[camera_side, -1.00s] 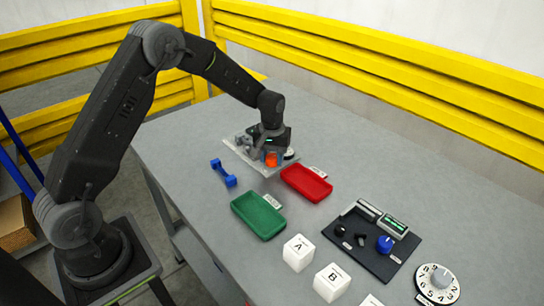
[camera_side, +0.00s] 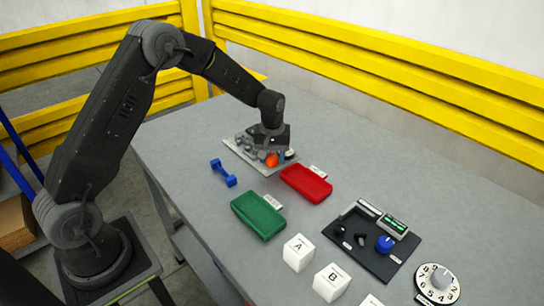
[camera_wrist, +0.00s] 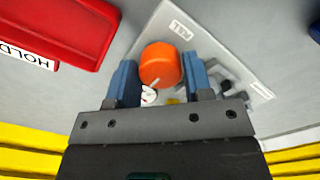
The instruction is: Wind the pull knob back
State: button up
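The pull knob, an orange round knob (camera_side: 272,160), stands on a light grey plate (camera_side: 235,148) at the far end of the table. In the wrist view the orange knob (camera_wrist: 160,65) sits between the two blue fingers of my gripper (camera_wrist: 161,75), one on each side. The fingers lie very close to its sides; I cannot tell whether they touch it. In the side view my gripper (camera_side: 277,158) is low over the plate and partly hides it. The plate carries a white label and small dark fittings (camera_wrist: 225,80).
A red tray (camera_side: 306,184) lies close by on the near side. Also on the table are a green tray (camera_side: 258,216), a blue dumbbell-shaped piece (camera_side: 223,173), white lettered cubes (camera_side: 299,253), a dark panel (camera_side: 350,222) and a numbered dial (camera_side: 437,283). Yellow rails stand behind.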

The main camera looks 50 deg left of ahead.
aim_at(272, 157)
jog(key=shift+o, duration=0.4)
notch_tip(272, 157, up, 14)
dwell(0.3)
jog(key=shift+f, duration=0.1)
jog(key=s+d+r+m+t, duration=0.3)
jog(key=s+d+r+m, duration=0.15)
jog(key=s+r, duration=0.7)
jog(key=s+d+f+m+t, duration=0.1)
jog(key=s+d+m, duration=0.1)
jog(key=s, duration=0.6)
jog(key=s+d+f+m+t, duration=0.1)
jog(key=s+d+m, duration=0.1)
jog(key=s, duration=0.7)
jog(key=shift+s+f+m+t, duration=0.15)
jog(key=shift+f+m+t, duration=0.1)
jog(key=shift+m+t, duration=0.1)
